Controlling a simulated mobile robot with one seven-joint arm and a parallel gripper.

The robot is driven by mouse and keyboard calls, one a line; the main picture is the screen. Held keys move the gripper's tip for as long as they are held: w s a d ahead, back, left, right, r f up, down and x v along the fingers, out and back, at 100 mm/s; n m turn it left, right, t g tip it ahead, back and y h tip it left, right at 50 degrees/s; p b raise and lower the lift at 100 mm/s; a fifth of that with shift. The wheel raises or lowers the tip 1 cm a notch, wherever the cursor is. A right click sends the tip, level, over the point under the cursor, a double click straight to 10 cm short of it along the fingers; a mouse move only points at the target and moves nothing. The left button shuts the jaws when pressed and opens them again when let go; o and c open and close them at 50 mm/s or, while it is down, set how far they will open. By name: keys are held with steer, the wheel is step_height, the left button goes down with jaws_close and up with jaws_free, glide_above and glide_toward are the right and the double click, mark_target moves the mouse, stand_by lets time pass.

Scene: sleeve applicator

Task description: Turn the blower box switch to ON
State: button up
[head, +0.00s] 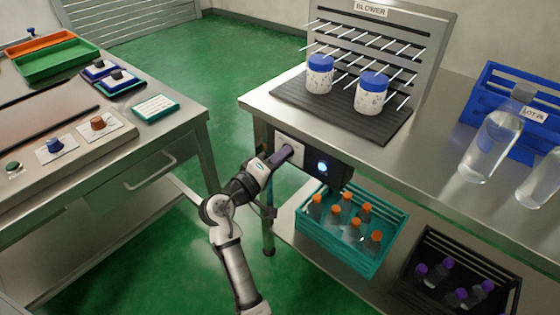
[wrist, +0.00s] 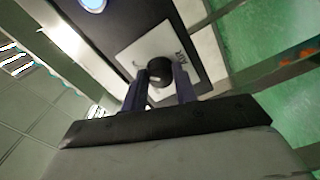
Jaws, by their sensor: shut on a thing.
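The blower box (head: 341,176) is a dark box under the front edge of the right-hand table. It carries a white switch plate (wrist: 139,48) marked with letters that look like "AIR", and a round light (head: 322,167) glowing bluish white. The light also shows at the top of the wrist view (wrist: 93,4). The black switch knob (wrist: 158,72) is in the middle of the plate. My gripper (head: 287,152) reaches the plate from the front left, and its two dark fingers are shut on the knob, one on each side. The knob's exact pointing is hard to read.
A "BLOWER" panel with pegs (head: 371,10) stands on the table behind two white jars with blue lids (head: 320,74). A teal crate (head: 345,250) of orange-capped bottles sits on the lower shelf, close to my arm. Green floor (head: 235,70) is free between the tables.

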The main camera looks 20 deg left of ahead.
stand_by(0.4)
steer(key=o, duration=1)
steer(key=shift+c, duration=0.2)
steer(key=shift+s, duration=0.1)
steer(key=b+v, duration=0.1)
steer(key=v, duration=1.2)
steer(key=shift+s, duration=0.35)
steer(key=shift+a, duration=0.15)
